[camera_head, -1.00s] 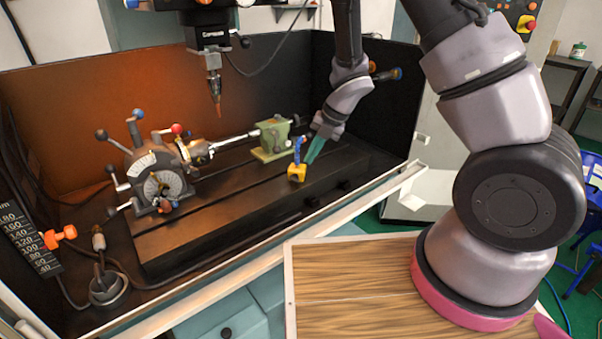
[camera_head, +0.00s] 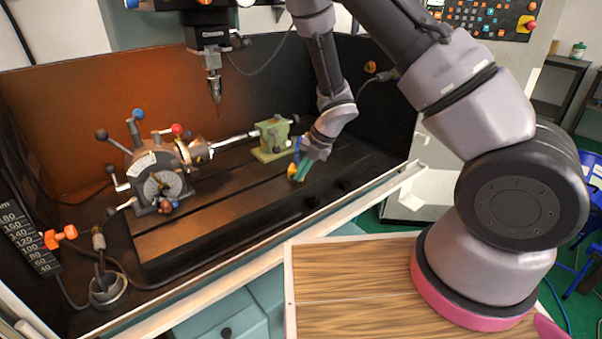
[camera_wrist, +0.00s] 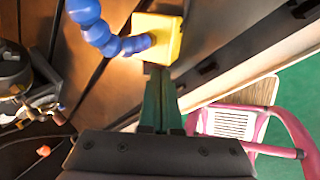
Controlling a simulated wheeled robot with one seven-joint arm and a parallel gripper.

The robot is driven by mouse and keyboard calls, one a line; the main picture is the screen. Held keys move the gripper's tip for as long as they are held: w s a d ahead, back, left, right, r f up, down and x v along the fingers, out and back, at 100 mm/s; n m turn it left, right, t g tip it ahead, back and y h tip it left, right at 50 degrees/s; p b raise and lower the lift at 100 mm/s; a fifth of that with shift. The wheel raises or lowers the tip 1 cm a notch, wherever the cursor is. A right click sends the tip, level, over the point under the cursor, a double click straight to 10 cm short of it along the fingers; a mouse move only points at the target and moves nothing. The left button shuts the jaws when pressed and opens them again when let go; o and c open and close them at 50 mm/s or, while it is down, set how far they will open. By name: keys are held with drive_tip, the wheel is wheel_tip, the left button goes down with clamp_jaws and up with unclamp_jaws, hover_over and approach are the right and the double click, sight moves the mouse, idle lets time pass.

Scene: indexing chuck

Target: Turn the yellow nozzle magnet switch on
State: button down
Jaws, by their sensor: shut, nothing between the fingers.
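The yellow nozzle magnet block (camera_head: 292,171) sits on the dark slotted bed, with its blue segmented nozzle (camera_head: 297,150) rising from it. In the wrist view the yellow block (camera_wrist: 166,38) is at the top centre, with the blue nozzle (camera_wrist: 98,32) curving off to its left. My gripper (camera_head: 298,178) has green fingers, shut and empty, beside the block and partly covering it in the head view. In the wrist view the fingertips (camera_wrist: 159,72) lie right by the block's lower edge; I cannot tell whether they touch. The switch itself is not clearly visible.
The indexing chuck (camera_head: 158,180) with its levers stands at the left of the bed. A green tailstock (camera_head: 270,138) stands just behind the block. A spindle (camera_head: 213,85) hangs above. The front of the bed (camera_head: 200,222) is clear.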

sight(304, 186)
drive_tip(key=shift+f, duration=0.1)
drive_tip(key=shift+d+f+y, duration=0.15)
drive_tip(key=shift+f+y, duration=0.3)
drive_tip(key=shift+y, duration=0.35)
drive_tip(key=y, duration=0.1)
drive_tip(key=f+t+y, duration=0.1)
drive_tip(key=y, duration=0.1)
drive_tip(key=shift+d, duration=0.3)
drive_tip(key=y, duration=0.2)
drive_tip(key=f+t+y, duration=0.1)
drive_tip(key=y, duration=0.1)
drive_tip(key=shift+s+t, duration=0.1)
drive_tip(key=shift+t, duration=0.2)
drive_tip(key=shift+a+y, duration=0.1)
drive_tip(key=shift+y, duration=0.8)
